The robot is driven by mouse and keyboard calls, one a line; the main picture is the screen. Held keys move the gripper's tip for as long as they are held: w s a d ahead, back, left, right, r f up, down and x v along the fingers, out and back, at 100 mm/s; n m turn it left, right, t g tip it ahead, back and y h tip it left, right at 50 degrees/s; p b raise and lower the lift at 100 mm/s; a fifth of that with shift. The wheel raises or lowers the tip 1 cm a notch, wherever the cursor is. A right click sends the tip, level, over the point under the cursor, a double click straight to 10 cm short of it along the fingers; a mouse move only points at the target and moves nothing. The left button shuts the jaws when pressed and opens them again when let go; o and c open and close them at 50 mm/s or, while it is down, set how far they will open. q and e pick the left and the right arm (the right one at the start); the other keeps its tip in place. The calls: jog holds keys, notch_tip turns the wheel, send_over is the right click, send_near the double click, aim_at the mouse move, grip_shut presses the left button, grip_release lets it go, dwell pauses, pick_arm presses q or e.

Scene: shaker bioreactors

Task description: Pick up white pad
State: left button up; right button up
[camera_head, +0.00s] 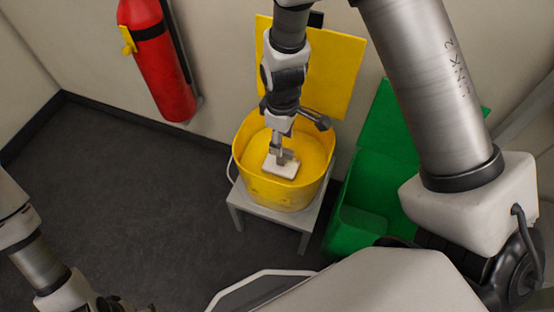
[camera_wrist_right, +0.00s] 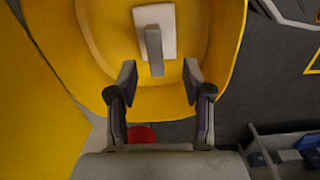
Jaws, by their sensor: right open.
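The white pad (camera_head: 280,167) lies inside the round yellow bin (camera_head: 262,190), on its yellow inside. A grey upright handle (camera_head: 281,153) stands on the pad. The pad (camera_wrist_right: 166,18) and its handle (camera_wrist_right: 154,50) also show in the right wrist view. My right gripper (camera_head: 287,128) points down over the bin, above the pad. In the wrist view its fingers (camera_wrist_right: 158,80) are spread, with nothing between the tips; the handle shows beyond them. My left arm shows at the lower left, but its fingers are out of the picture.
The bin's yellow lid (camera_head: 335,75) stands open at the back. The bin rests on a small grey stool (camera_head: 290,217). A green bin (camera_head: 352,232) stands close on the right. A red fire extinguisher (camera_head: 160,60) hangs on the wall. The dark floor on the left is clear.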

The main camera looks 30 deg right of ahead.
aim_at(281, 158)
jog(key=shift+w+d+f+b, duration=0.15)
jog(key=shift+w+b, duration=0.2)
jog(key=shift+w, duration=0.35)
jog(key=shift+s+n, duration=0.15)
jog(key=shift+n, duration=0.15)
jog(key=f+b, duration=0.1)
jog(key=f, duration=0.1)
jog(key=f+b, duration=0.1)
jog(key=f, duration=0.1)
jog(key=f+b, duration=0.1)
jog(key=f, duration=0.1)
jog(key=shift+s, duration=0.25)
jog(key=shift+f, duration=0.3)
pick_arm(q)
jog(key=f, duration=0.5)
jog(key=shift+w+d+f, duration=0.2)
jog(key=shift+w+f, duration=0.05)
pick_arm(e)
jog(key=shift+w+r, duration=0.1)
grip_shut()
